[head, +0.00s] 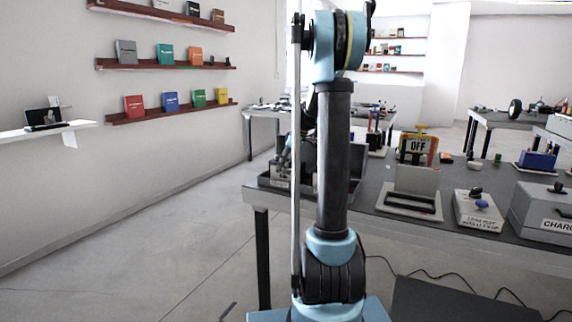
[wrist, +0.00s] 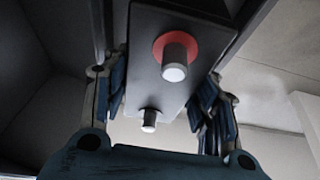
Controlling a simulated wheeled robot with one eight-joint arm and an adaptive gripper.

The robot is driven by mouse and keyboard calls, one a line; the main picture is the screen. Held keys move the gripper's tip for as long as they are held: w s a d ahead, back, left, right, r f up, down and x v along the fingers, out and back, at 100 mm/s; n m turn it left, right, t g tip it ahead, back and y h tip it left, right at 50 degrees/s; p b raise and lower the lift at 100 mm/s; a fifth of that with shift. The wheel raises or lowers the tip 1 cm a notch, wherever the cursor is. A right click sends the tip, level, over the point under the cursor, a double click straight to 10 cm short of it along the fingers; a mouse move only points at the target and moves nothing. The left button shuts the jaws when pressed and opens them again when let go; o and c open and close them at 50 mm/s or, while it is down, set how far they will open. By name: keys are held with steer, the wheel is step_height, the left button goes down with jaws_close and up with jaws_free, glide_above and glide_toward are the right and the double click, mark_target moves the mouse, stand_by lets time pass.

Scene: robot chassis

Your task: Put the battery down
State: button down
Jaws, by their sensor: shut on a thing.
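The battery (wrist: 146,82) is a dark box with two metal-tipped terminals, one ringed in red, in the wrist view. My gripper (wrist: 158,100) is shut on it, with one finger on each side. The terminals face the wrist camera. In the head view my arm column covers much of the table's left end, and I cannot make out the battery or my gripper clearly there. I cannot tell whether the battery touches anything beneath it.
Shelves with coloured boxes line the left wall. The floor at left is clear.

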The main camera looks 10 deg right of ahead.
steer(key=c, duration=0.6)
jaws_free()
steer(key=v, duration=1.2)
steer(key=s+a+f+m+h, duration=0.1)
steer(key=s+a+m, duration=0.1)
steer(key=s, duration=0.5)
steer(key=s+a+f+m, duration=0.1)
steer(key=s+f, duration=0.1)
steer(key=s, duration=0.4)
steer(key=s+f+m+h, duration=0.1)
steer(key=s+f+m, duration=0.1)
steer(key=s+f, duration=0.4)
steer(key=s+f+m, duration=0.3)
steer(key=s+f, duration=0.3)
steer(key=s, duration=0.7)
steer(key=s+a+f+m+h, duration=0.1)
steer(key=s+f+m, duration=0.1)
steer(key=s+f, duration=0.5)
steer(key=shift+s+f+m+h, duration=0.1)
steer(key=shift+s+m+h, duration=0.2)
steer(key=shift+s, duration=0.95)
